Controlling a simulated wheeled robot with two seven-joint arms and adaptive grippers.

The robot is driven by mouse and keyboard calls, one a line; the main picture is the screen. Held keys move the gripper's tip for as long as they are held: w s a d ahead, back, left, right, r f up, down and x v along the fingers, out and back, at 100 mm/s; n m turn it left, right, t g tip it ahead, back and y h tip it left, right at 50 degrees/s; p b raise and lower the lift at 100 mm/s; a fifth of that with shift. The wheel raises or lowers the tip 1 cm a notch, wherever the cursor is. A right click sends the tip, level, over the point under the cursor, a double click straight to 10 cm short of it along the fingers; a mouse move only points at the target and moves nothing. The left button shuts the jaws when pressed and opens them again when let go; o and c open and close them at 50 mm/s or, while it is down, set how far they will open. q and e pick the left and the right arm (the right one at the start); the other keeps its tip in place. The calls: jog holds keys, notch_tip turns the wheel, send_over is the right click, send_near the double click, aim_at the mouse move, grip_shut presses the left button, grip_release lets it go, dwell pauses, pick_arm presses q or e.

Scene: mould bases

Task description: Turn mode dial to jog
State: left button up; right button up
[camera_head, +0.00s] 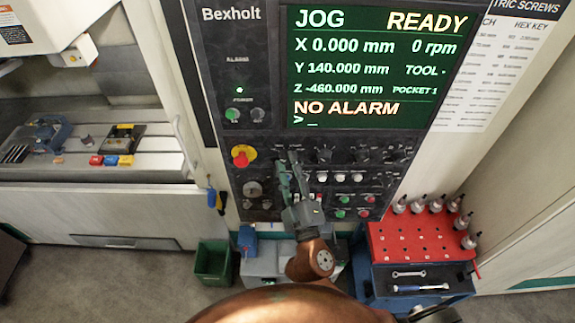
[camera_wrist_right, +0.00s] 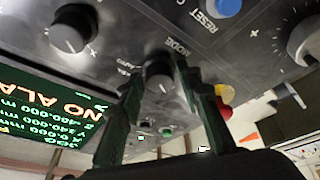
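The mode dial (camera_wrist_right: 160,76) is a dark round knob with a light pointer mark, under the MODE lettering on the control panel in the right wrist view. My right gripper (camera_wrist_right: 159,72) has its two green-grey fingers on either side of this dial. Whether both fingers press on it is unclear. In the head view my right gripper (camera_head: 287,160) reaches up to the panel's upper knob row, and its fingers hide the dial there. The screen (camera_head: 375,68) reads JOG, READY and NO ALARM. My left gripper is not in view.
A red-and-yellow emergency stop (camera_head: 241,156) is left of the gripper. Other knobs (camera_head: 324,155) and several small buttons (camera_head: 342,178) are close on the right. A blue RESET button (camera_wrist_right: 228,7) shows in the wrist view. A red tool rack (camera_head: 410,237) stands lower right.

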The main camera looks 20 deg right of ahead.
jog(key=shift+o, duration=1)
jog(key=shift+f, duration=0.1)
jog(key=v, duration=0.7)
jog(key=shift+s, duration=0.25)
jog(key=shift+f, duration=0.1)
